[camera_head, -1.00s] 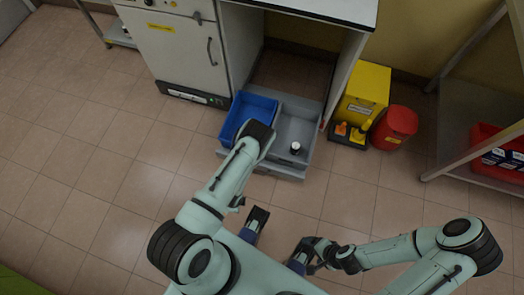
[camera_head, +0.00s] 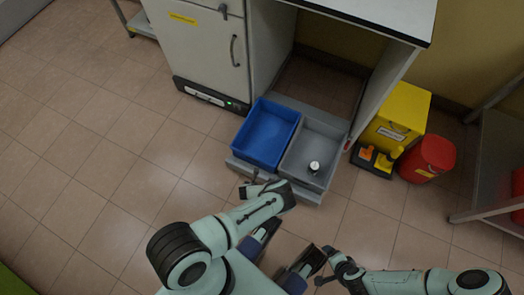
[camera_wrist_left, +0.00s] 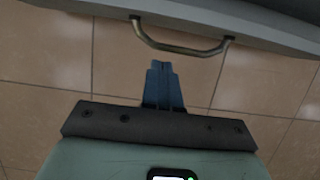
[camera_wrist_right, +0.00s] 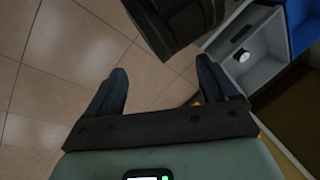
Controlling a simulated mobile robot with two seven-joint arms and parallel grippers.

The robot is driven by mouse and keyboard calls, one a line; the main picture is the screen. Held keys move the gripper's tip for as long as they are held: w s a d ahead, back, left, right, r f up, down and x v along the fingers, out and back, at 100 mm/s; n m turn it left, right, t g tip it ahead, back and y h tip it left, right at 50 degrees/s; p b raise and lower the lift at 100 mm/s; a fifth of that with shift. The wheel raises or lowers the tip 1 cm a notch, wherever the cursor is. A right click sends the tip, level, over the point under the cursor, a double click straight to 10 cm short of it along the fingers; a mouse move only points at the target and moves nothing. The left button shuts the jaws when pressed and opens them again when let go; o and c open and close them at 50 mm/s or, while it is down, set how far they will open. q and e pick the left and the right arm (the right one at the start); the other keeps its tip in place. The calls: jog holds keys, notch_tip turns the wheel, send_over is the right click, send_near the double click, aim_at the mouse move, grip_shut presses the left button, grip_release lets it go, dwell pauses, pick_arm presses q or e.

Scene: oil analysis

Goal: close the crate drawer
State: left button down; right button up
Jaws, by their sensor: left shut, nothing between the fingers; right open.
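The crate drawer (camera_head: 310,196) stands pulled out at floor level under the bench. It holds a blue crate (camera_head: 262,138) on the left and a grey crate (camera_head: 328,145) on the right. In the left wrist view its grey front (camera_wrist_left: 260,35) carries a curved metal handle (camera_wrist_left: 180,49). My left gripper (camera_wrist_left: 160,66) is shut and empty, its tips just short of the handle in that view. Whether they touch it is unclear. My right gripper (camera_wrist_right: 162,75) is open and empty, over the floor.
A small white-topped item (camera_head: 314,167) stands in the grey crate. A white cabinet (camera_head: 200,50) is left of the drawer. A yellow bin (camera_head: 400,115), a caddy with bottles and a red bin (camera_head: 428,158) stand to the right. The floor in front is clear.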

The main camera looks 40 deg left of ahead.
pick_arm(q)
jog(key=w+f, duration=0.1)
jog(key=w+f+b, duration=0.1)
jog(key=w, duration=0.1)
jog(key=shift+w+a, duration=0.2)
jog(key=shift+a, duration=0.2)
jog(key=shift+w+a+b, duration=0.2)
jog(key=shift+w+b, duration=0.15)
jog(key=shift+w, duration=0.3)
pick_arm(e)
jog(key=shift+t, duration=0.6)
jog(key=shift+w+d+f, duration=0.3)
jog(key=shift+w+f, duration=0.1)
jog(key=shift+w, duration=0.25)
jog(key=shift+w+d+f, duration=0.35)
jog(key=shift+w+f, duration=0.1)
jog(key=shift+w, duration=0.15)
jog(key=shift+w+d+f, duration=0.3)
jog(key=shift+w+f, duration=0.1)
jog(key=shift+w, duration=0.25)
